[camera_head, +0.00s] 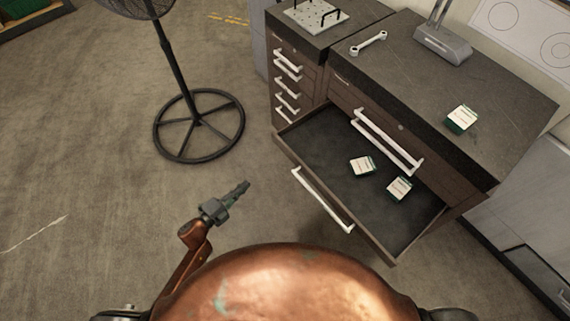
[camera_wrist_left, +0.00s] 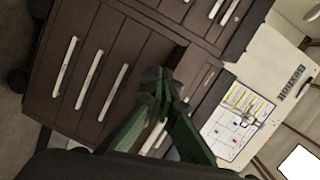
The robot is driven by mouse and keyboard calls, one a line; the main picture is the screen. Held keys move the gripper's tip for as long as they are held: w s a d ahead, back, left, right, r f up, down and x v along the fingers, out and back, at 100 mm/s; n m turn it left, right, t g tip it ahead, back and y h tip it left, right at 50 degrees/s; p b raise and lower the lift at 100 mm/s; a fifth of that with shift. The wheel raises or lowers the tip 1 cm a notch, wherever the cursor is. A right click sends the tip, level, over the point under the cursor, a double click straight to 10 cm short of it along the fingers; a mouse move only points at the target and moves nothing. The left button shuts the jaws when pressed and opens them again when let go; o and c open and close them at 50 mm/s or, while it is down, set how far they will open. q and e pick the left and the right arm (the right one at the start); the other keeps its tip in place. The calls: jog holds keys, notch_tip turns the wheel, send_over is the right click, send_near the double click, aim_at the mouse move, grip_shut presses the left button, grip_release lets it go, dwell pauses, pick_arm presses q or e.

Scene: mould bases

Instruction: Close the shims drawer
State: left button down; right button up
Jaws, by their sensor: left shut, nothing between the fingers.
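The open drawer (camera_head: 318,158) is pulled well out of the dark brown cabinet, with a white bar handle (camera_head: 322,199) on its front. Two small white and green boxes lie inside it, one (camera_head: 361,166) near the middle and one (camera_head: 399,189) to the right. My left gripper (camera_head: 245,185) is shut and empty, in the air to the left of the drawer front and apart from it. Its green fingers (camera_wrist_left: 165,88) show together in the left wrist view, before the cabinets. My right gripper is not in view.
A similar box (camera_head: 461,119), a wrench (camera_head: 368,43) and a lamp base (camera_head: 442,45) are on the cabinet top (camera_head: 440,80). A smaller drawer unit (camera_head: 290,75) adjoins it at the left. A black fan stand (camera_head: 198,125) stands on the floor, with free floor around it.

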pick_arm(q)
jog(key=s+d+r+m+g+h, duration=0.1)
jog(key=d+r+m+g+h, duration=0.15)
jog(key=d+r+m, duration=0.3)
jog(key=b, duration=0.1)
send_near(292, 159)
jog(key=shift+n+t+h, duration=0.35)
jog(key=shift+t, duration=0.1)
jog(key=x, duration=0.4)
jog(key=b+x, duration=0.1)
jog(key=shift+w+d+f, duration=0.15)
jog(key=shift+d+f, duration=0.15)
jog(key=shift+d, duration=0.1)
jog(key=shift+w+d, duration=0.3)
jog(key=shift+d, duration=0.05)
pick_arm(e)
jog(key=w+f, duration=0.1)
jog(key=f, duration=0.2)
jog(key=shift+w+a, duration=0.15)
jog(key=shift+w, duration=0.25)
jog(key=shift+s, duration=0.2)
